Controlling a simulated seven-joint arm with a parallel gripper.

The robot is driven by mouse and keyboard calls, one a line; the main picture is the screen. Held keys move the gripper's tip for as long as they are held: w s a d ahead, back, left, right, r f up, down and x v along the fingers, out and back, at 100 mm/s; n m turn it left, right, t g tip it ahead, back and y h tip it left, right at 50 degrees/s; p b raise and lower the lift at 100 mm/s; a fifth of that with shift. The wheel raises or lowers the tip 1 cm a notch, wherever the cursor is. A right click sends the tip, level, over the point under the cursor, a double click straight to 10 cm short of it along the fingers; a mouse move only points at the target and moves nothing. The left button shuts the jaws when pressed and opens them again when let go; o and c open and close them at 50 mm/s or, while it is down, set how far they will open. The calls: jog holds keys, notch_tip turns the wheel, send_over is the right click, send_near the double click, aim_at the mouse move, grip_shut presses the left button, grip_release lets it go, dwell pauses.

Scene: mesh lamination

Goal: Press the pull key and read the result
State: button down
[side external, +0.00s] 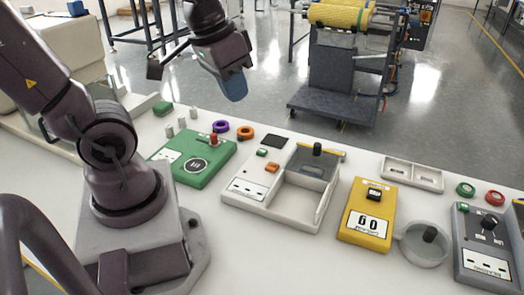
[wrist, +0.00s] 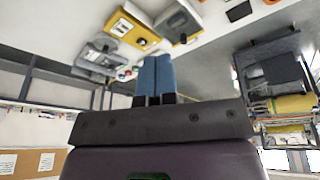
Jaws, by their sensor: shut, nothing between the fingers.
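My gripper (side external: 235,88) hangs above the floor behind the bench, well clear of the instruments. Its blue fingers are shut together and empty, as the wrist view (wrist: 154,76) shows. On the bench stand a green unit (side external: 213,166) with a red knob (side external: 213,139), a pale tray unit (side external: 318,215) with an orange key (side external: 272,168) and a dark small panel (side external: 274,141), a yellow unit (side external: 352,236) with a white figure plate and black key (side external: 374,194), and a dark grey unit (side external: 462,255) with a black knob (side external: 489,222). I cannot tell which key is the pull key.
Purple (side external: 220,126) and orange (side external: 245,133) rings lie behind the green unit. A round grey dish (side external: 424,252) sits between the yellow and grey units. A wheeled cart (side external: 333,103) with yellow rolls stands on the floor beyond the bench. Air around my gripper is free.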

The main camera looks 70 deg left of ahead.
notch_tip(320, 180, down, 5)
jog(key=w+a+n+g+h, duration=0.1)
jog(key=w+a+n+h, duration=0.2)
jog(key=n, duration=0.2)
jog(key=n+t+y, duration=0.1)
jog(key=n+t, duration=0.6)
jog(key=n, duration=1.1)
send_over(261, 152)
notch_tip(261, 152, down, 12)
jog(key=shift+f, duration=4.35)
jog(key=shift+f, duration=0.4)
